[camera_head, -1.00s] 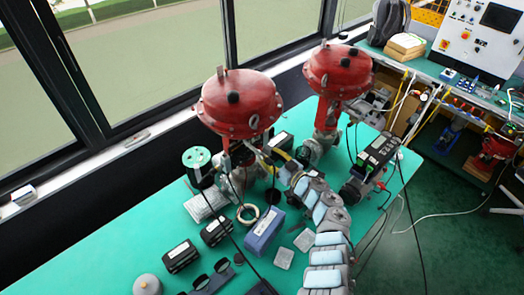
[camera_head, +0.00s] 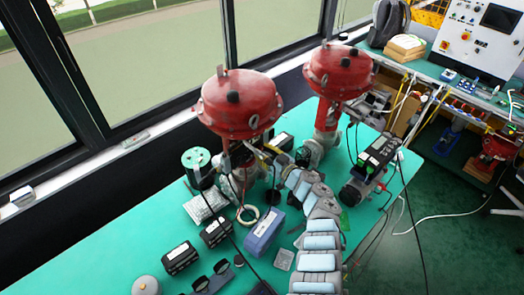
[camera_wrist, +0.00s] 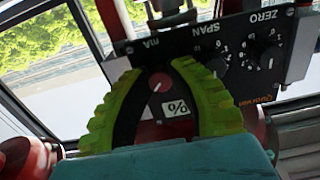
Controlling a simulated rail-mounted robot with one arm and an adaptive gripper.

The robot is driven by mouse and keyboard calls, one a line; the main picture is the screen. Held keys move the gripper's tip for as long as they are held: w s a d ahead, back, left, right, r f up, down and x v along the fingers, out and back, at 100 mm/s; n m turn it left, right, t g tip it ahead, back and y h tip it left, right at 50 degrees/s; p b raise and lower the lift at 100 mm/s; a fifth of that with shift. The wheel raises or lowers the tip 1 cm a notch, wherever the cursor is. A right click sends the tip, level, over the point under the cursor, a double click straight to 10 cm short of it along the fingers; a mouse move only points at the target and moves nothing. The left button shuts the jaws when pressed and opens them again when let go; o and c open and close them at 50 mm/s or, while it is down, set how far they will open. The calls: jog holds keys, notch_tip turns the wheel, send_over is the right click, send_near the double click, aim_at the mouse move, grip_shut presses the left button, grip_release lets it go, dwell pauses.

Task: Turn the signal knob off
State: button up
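In the wrist view, a dark positioner panel (camera_wrist: 205,42) printed with mA, SPAN and ZERO fills the upper right, tilted. A small red knob (camera_wrist: 160,82) with a pale pointer mark sits on it between the mA and % labels. My gripper (camera_wrist: 157,70) has lime-green, black-lined fingers, spread on either side of this knob. The fingers are apart; I cannot tell whether they touch the knob or panel. In the head view, my arm reaches toward the base of the near red actuator (camera_head: 238,103), and the fingers cannot be made out there.
Two black dials (camera_wrist: 213,65) and (camera_wrist: 263,52) sit right of the fingers on the panel. A second red actuator (camera_head: 338,72) stands behind. A blue box (camera_head: 263,232), black boxes (camera_head: 180,257) and cables lie on the green table (camera_head: 105,255). Its front left is clear.

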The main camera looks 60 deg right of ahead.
grip_shut()
jog(key=shift+f+n, duration=0.1)
jog(key=shift+n, duration=0.3)
jog(key=shift+n+b, duration=8)
jog(key=shift+n, duration=0.5)
